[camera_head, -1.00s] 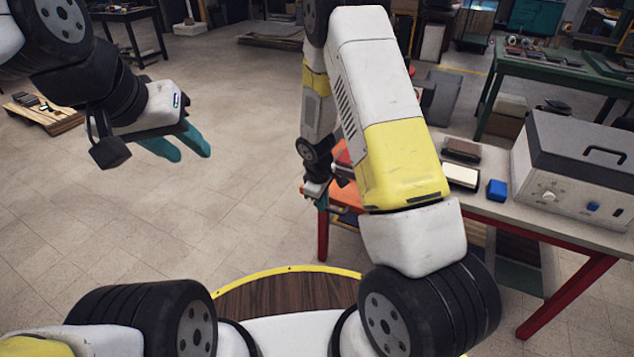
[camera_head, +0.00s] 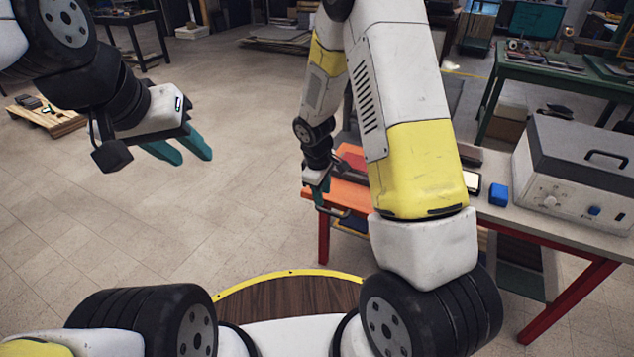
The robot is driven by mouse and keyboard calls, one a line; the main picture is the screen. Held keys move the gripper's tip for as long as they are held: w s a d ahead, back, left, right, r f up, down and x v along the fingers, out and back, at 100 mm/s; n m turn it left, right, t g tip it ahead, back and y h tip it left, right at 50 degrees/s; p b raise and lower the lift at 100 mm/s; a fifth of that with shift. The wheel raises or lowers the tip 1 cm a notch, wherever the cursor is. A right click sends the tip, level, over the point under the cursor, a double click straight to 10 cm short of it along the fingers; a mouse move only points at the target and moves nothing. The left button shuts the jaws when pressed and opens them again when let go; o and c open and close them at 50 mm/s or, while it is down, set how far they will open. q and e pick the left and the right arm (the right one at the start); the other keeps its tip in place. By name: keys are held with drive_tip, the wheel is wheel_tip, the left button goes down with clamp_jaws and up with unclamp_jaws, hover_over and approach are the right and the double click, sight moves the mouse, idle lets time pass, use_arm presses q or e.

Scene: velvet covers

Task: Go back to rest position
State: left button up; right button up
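My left gripper (camera_head: 183,152) hangs at the left in the head view, over bare floor. Its two teal fingers are apart with nothing between them. My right gripper (camera_head: 318,192) is small and far down, beside the left end of the orange-topped part of the workbench (camera_head: 350,196). Its teal fingers point down, and I cannot tell whether they are open or shut. My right upper arm and elbow cover much of the bench from view.
On the bench stand a blue block (camera_head: 498,194), a white-topped box (camera_head: 472,182) partly hidden by my arm, and a grey machine with a lid (camera_head: 570,185). A green table (camera_head: 560,78) is behind. A wooden pallet (camera_head: 48,118) lies at far left.

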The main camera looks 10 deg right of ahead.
drive_tip(key=shift+s+r, duration=0.15)
drive_tip(key=shift+r, duration=0.45)
drive_tip(key=s+d+r+m+t+y, duration=0.15)
drive_tip(key=s+r+m, duration=0.35)
drive_tip(key=r, duration=0.8)
drive_tip(key=s+d+r+m+t+y, duration=0.1)
drive_tip(key=s+d+r+m, duration=0.2)
drive_tip(key=s+r, duration=0.7)
drive_tip(key=s+r+m+t, duration=0.2)
drive_tip(key=s+r, duration=0.5)
drive_tip(key=shift+s+a+m+y, duration=0.3)
drive_tip(key=shift+a+y, duration=0.05)
drive_tip(key=shift+y, duration=0.1)
drive_tip(key=shift+r, duration=0.1)
